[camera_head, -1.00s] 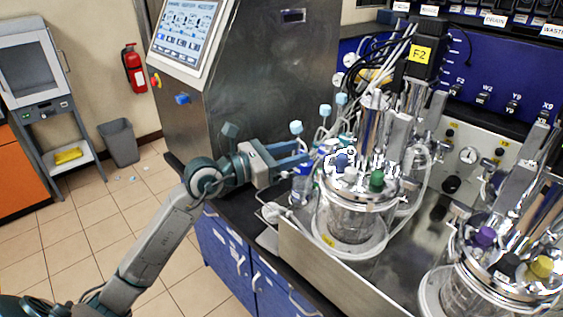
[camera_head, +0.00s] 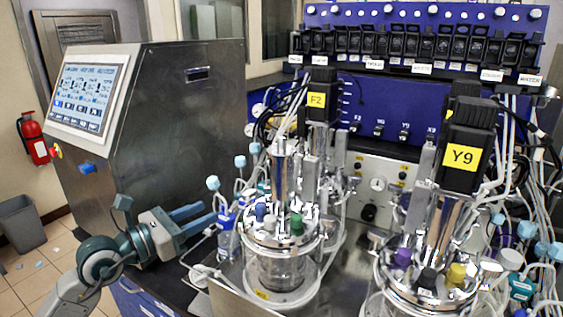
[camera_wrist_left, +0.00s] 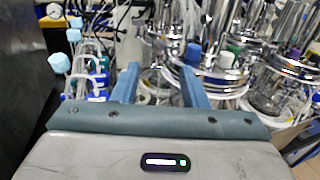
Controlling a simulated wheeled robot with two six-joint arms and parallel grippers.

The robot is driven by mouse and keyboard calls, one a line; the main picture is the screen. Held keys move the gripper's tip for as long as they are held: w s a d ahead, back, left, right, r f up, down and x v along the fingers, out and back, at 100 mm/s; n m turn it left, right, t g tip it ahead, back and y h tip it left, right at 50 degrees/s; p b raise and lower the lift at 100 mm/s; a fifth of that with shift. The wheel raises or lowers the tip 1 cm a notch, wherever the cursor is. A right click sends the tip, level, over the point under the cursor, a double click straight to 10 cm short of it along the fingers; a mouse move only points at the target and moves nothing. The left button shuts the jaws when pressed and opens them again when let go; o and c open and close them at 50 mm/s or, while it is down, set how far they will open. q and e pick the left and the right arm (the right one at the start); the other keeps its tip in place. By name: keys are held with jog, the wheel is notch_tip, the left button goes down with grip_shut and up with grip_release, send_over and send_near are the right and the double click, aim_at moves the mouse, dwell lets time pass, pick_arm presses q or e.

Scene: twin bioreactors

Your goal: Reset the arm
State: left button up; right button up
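My left gripper (camera_head: 196,219) comes in from the lower left in the head view. It is near the left glass bioreactor (camera_head: 282,262), to its left and apart from it. In the left wrist view, the two blue fingers of my left gripper (camera_wrist_left: 157,88) stand wide apart with nothing held between them. The bioreactor's metal lid (camera_wrist_left: 213,70) lies beyond the fingers. My right gripper is not in either view.
A second bioreactor (camera_head: 425,283) stands at the right. A steel console with a screen (camera_head: 84,92) is at the left. A grey bin (camera_head: 20,224) and a red extinguisher (camera_head: 33,138) are farther left.

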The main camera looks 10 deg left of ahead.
pick_arm(q)
jog(key=s+a+r+n+t+y, duration=0.25)
jog(key=s+n+t, duration=0.5)
jog(key=n, duration=0.85)
jog(key=s+a+f+n+g+y, duration=0.1)
jog(key=a+f+n+g+y, duration=0.25)
jog(key=f+n+y, duration=0.55)
jog(key=s+a+f+n+g+y, duration=0.15)
jog(key=a+f+n+y, duration=0.25)
jog(key=f+n+y, duration=0.55)
jog(key=s+d+f+n+g+h, duration=0.45)
jog(key=s+f+g, duration=0.25)
jog(key=s+f, duration=0.25)
jog(key=s+d+f+n+g+h, duration=0.3)
jog(key=s+d+f+g+h, duration=0.2)
jog(key=s+f+g, duration=0.35)
jog(key=s+a+f+b, duration=0.1)
jog(key=a+f+b, duration=0.1)
jog(key=f, duration=1.5)
jog(key=s+a+f+b, duration=0.1)
jog(key=f, duration=1.6)
jog(key=s+a+f+b, duration=0.1)
jog(key=s+f+b, duration=0.1)
jog(key=s+f, duration=1.6)
notch_tip(320, 180, down, 4)
jog(key=shift+a+r+n+b, duration=0.2)
jog(key=shift+r+n+b, duration=0.05)
jog(key=shift+n+b, duration=0.15)
